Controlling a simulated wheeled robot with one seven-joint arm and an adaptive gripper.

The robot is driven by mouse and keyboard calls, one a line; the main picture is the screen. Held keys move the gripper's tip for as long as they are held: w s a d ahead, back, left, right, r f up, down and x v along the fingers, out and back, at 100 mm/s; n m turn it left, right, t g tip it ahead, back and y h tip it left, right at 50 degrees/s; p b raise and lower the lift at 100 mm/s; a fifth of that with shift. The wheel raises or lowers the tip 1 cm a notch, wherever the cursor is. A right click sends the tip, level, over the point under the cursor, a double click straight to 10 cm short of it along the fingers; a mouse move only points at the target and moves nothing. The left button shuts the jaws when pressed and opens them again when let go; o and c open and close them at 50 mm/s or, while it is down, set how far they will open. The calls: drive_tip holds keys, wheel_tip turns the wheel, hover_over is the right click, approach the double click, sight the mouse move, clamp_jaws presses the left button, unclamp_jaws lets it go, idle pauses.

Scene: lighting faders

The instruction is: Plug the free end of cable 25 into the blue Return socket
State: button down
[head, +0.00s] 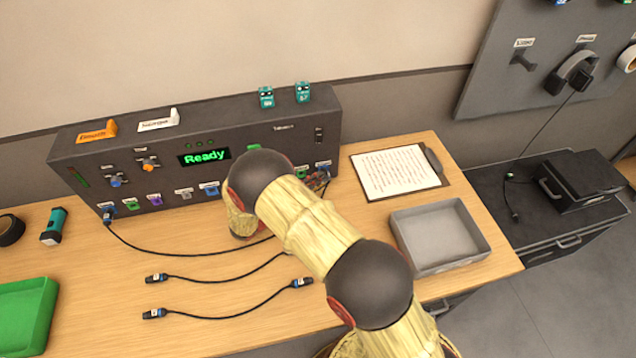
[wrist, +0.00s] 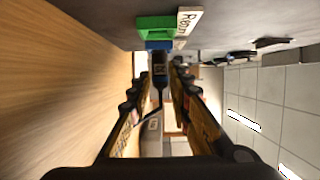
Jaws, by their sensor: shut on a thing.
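The wrist view shows my gripper (wrist: 160,78) with its two fingers closed around a dark cable plug (wrist: 159,68), its number too small to read. Plug and socket overlap in this view; I cannot tell whether the plug is seated. In the head view my gripper (head: 318,183) is mostly hidden behind my arm, at the right end of the console's lower row.
The grey console (head: 240,120) reads "Ready". Cables with blue-black plugs (head: 155,278) (head: 153,313) lie on the table; another cable (head: 180,256) runs from the console's left socket. A clipboard (head: 400,172) and grey tray (head: 440,235) lie right, a green bin (head: 25,315) left.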

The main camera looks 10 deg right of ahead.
drive_tip(key=shift+w+a+r, duration=0.1)
drive_tip(key=shift+w+r, duration=0.05)
drive_tip(key=shift+w, duration=0.05)
drive_tip(key=c, duration=2)
unclamp_jaws()
drive_tip(key=o, duration=0.4)
drive_tip(key=shift+c, duration=0.2)
drive_tip(key=shift+o, duration=0.4)
drive_tip(key=v, duration=1.2)
